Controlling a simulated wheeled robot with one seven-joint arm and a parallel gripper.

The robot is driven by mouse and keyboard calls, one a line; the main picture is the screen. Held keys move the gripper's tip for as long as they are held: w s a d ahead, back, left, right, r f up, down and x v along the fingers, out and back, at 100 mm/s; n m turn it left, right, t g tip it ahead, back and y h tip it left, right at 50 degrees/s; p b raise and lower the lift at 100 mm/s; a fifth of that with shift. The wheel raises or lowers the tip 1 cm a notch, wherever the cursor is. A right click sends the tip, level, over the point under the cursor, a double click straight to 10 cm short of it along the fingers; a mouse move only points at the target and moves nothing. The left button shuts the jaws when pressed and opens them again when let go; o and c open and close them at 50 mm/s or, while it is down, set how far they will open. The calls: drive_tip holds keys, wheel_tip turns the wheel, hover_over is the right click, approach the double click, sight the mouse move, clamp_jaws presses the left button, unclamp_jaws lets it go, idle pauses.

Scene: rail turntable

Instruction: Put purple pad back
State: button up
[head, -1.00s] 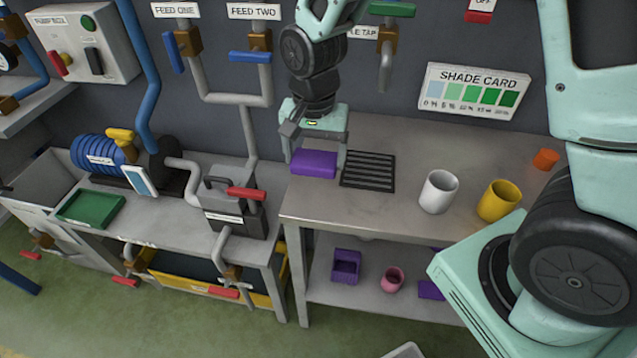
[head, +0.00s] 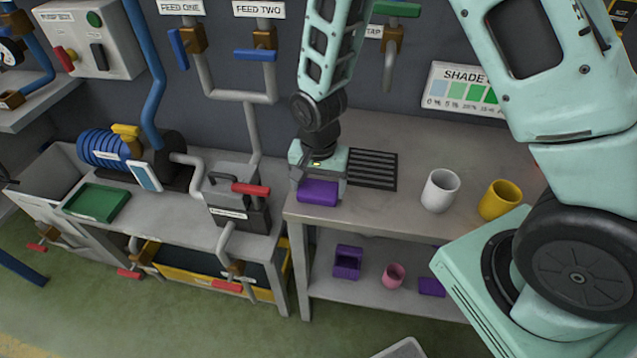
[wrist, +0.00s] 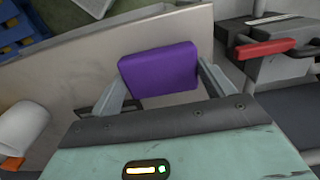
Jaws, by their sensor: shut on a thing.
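The purple pad (head: 318,193) is a small block between the fingers of my gripper (head: 318,186), near the front left corner of the grey bench (head: 385,214). In the wrist view the pad (wrist: 160,70) sits between the two fingers, its broad face to the camera. My gripper is shut on it. I cannot tell whether the pad touches the bench top. On the shelf below, a purple open-topped holder (head: 347,263) stands at the left, and another purple piece (head: 431,287) lies farther right, partly hidden by my body.
A black slatted grate (head: 372,169) lies behind and right of my gripper. A white cup (head: 440,191) and a yellow cup (head: 500,200) stand on the bench's right. A pink cup (head: 393,276) is on the shelf. A grey machine with a red handle (head: 251,189) is at the left.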

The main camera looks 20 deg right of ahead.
sight(318, 189)
drive_tip(key=shift+f, duration=0.1)
drive_tip(key=o, duration=0.8)
wheel_tip(318, 189, up, 12)
drive_tip(key=b, duration=0.2)
drive_tip(key=s+a+r+n, duration=0.2)
drive_tip(key=s+n, duration=0.3)
drive_tip(key=s, duration=0.1)
drive_tip(key=s+a+r+n, duration=0.2)
drive_tip(key=s+n, duration=0.3)
drive_tip(key=s, duration=0.2)
drive_tip(key=s+a+r+n, duration=0.2)
drive_tip(key=s+n, duration=0.3)
drive_tip(key=s, duration=0.2)
drive_tip(key=shift+a+r+y, duration=0.15)
drive_tip(key=shift+r+y, duration=0.05)
drive_tip(key=shift+y, duration=0.1)
